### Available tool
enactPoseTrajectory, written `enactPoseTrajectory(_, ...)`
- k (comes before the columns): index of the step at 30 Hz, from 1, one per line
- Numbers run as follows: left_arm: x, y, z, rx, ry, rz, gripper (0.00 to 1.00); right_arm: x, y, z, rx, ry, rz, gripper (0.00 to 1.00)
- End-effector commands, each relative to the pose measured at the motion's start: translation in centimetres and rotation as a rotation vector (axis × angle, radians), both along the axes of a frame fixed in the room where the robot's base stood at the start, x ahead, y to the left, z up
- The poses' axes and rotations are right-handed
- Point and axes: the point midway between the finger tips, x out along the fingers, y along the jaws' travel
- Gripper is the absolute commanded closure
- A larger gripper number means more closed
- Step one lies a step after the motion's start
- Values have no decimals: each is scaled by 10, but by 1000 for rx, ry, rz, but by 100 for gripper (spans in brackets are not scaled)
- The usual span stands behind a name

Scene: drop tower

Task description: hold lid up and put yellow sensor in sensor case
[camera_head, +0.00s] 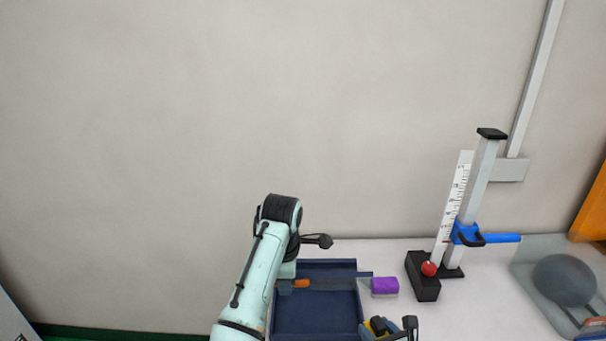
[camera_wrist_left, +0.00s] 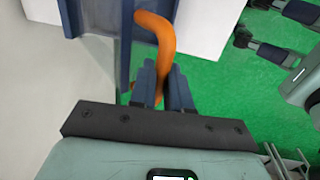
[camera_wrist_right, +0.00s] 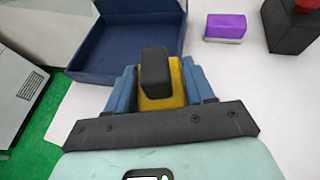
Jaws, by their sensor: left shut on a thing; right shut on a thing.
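The dark blue sensor case (camera_head: 312,318) stands open at the table's front, with its dark blue lid (camera_head: 335,268) raised at the back. My left gripper (camera_wrist_left: 162,85) is shut on the lid's orange handle (camera_wrist_left: 160,40), which also shows in the head view (camera_head: 301,284). My left arm hides the case's left side there. My right gripper (camera_wrist_right: 162,85) is shut on the yellow sensor (camera_wrist_right: 178,80), which has a black block on top. The sensor is just in front of the case in the right wrist view and at its lower right in the head view, outside it.
A purple block (camera_head: 385,286) sits right of the case. Further right are a black block (camera_head: 422,280) with a red ball (camera_head: 428,268), and the drop tower (camera_head: 478,185) with its ruler and blue clamp. A clear tray with a grey ball (camera_head: 565,280) is at far right.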

Motion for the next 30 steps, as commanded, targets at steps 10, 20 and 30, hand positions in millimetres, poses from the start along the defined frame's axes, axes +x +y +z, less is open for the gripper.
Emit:
enactPoseTrajectory(10,5,0,6,-1,7,0,100,4,0,17,0,-8,0,81)
enactPoseTrajectory(20,14,-2,16,-3,21,-1,100,11,0,43,0,-22,0,81)
enactPoseTrajectory(30,22,-2,24,-3,36,-1,100,19,0,68,0,-37,0,81)
